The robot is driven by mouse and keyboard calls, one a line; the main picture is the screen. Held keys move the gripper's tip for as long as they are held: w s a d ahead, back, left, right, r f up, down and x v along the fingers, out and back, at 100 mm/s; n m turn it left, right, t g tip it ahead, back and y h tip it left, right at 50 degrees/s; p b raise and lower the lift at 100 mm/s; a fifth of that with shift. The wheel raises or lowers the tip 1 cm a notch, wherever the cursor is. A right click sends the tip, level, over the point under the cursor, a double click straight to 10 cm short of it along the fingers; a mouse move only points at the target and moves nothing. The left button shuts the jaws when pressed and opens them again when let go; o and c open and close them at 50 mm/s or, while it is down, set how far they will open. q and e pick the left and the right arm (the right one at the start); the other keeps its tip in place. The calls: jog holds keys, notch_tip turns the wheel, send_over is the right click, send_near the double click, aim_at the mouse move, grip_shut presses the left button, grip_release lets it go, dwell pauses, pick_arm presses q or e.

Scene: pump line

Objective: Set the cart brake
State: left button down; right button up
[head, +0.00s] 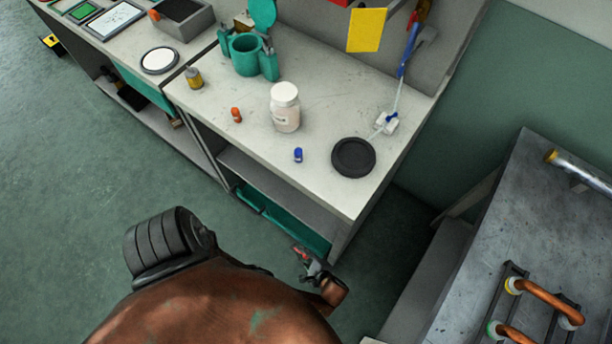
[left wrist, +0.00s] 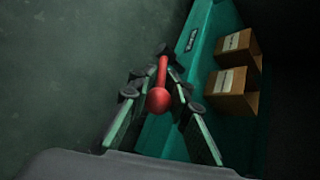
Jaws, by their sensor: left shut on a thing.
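A red lever with a round knob (left wrist: 158,100) stands between the fingers of my left gripper (left wrist: 152,112) in the left wrist view. The fingers are shut on it from both sides. The lever is at the edge of a teal surface (left wrist: 205,35), which looks like the cart. In the head view my left gripper (head: 312,266) is low in front of the workbench, with a bit of red at its tip. My arm hides much of the floor there. The teal cart (head: 290,222) shows only partly under the bench. My right gripper is not in view.
Two cardboard boxes (left wrist: 238,92) sit on the teal surface right of the lever. The workbench (head: 320,180) stands above, with a white jar (head: 285,107) and a black round pad (head: 353,157). A grey table with copper pipes (head: 550,300) is at the right. The floor (head: 60,200) at left is clear.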

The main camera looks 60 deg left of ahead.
aim_at(305, 258)
pick_arm(q)
jog(key=shift+a, duration=0.15)
jog(key=c, duration=1.8)
grip_release()
jog(key=shift+o, duration=0.2)
jog(key=shift+d, duration=0.2)
jog(key=shift+v, duration=3.9)
jog(key=shift+s+a, duration=0.1)
